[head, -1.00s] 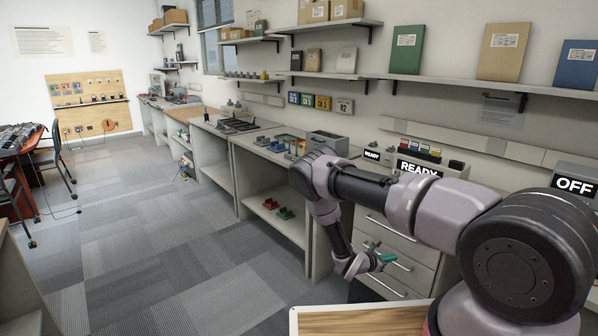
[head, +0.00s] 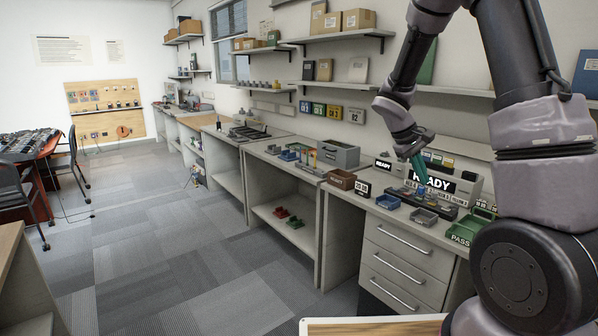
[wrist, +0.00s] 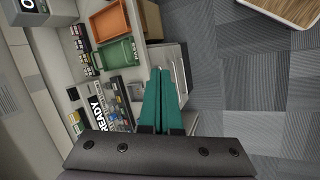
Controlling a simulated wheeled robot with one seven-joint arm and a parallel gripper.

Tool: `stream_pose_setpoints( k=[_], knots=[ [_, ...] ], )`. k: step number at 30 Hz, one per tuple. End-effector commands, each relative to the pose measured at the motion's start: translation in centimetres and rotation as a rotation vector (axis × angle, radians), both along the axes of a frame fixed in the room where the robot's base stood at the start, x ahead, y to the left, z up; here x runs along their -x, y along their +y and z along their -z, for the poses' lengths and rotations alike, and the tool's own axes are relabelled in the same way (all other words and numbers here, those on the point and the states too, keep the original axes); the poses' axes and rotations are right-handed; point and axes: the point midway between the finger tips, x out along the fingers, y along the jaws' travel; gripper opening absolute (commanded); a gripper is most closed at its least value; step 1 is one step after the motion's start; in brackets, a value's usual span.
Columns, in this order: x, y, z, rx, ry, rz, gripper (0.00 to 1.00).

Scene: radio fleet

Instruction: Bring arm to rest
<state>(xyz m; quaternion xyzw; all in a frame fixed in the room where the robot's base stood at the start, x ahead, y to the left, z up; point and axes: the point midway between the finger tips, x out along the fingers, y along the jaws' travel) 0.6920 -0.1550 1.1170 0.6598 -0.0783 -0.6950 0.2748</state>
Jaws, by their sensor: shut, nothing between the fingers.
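My gripper (head: 419,174) has teal fingers and hangs above the workbench in the head view, in front of the READY sign (head: 432,180). The fingers point down and are together and empty. In the wrist view my gripper (wrist: 162,90) shows its two teal fingers side by side with nothing between them. My arm rises at the right of the head view and bends down to the gripper. Whether the fingertips touch anything on the bench is hard to tell.
Below the gripper are a blue bin (head: 388,201), a grey bin (head: 424,216) and a green PASS tray (head: 468,228). A brown box (head: 341,179) stands left of them. A shelf (head: 455,91) runs behind the arm.

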Motion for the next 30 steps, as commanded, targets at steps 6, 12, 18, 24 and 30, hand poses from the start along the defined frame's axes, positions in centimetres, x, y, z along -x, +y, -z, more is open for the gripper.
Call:
stream_pose_setpoints(
  k=[6, 12, 18, 24, 30],
  knots=[
    [5.1, 1.8, -7.4, -0.22, -0.172, 0.169, 0.0],
    [10.2, 3.9, -12.8, -0.415, -0.324, 0.292, 0.0],
    [15.4, 6.2, -17.2, -0.605, -0.474, 0.389, 0.0],
    [19.9, 8.4, -19.9, -0.766, -0.601, 0.452, 0.0],
    [22.0, 9.6, -20.9, -0.846, -0.662, 0.476, 0.0]
  ],
)
